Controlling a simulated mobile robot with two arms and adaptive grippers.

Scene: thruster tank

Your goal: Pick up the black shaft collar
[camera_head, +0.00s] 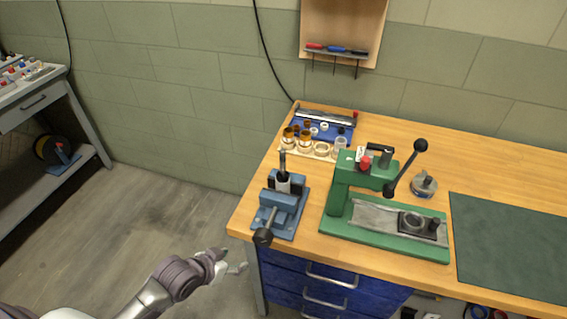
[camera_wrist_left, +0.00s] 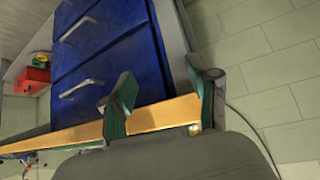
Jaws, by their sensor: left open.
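I cannot tell for sure which thing is the black shaft collar. A small black piece (camera_head: 341,130) lies in the blue tray at the back left of the bench, too small to make out. My left gripper (camera_head: 233,262) is open and empty, in front of the bench's left corner and apart from all parts. In the left wrist view its two green-padded fingers (camera_wrist_left: 160,85) stand apart, with the bench edge and blue drawers behind them. My right gripper is not in view.
A green press (camera_head: 345,200) with a raised lever and a blue vise (camera_head: 283,205) stand on the wooden bench (camera_head: 500,185). Several rings and cups (camera_head: 322,147) stand near the blue tray (camera_head: 335,134). A dark green mat (camera_head: 510,245) lies clear at the right.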

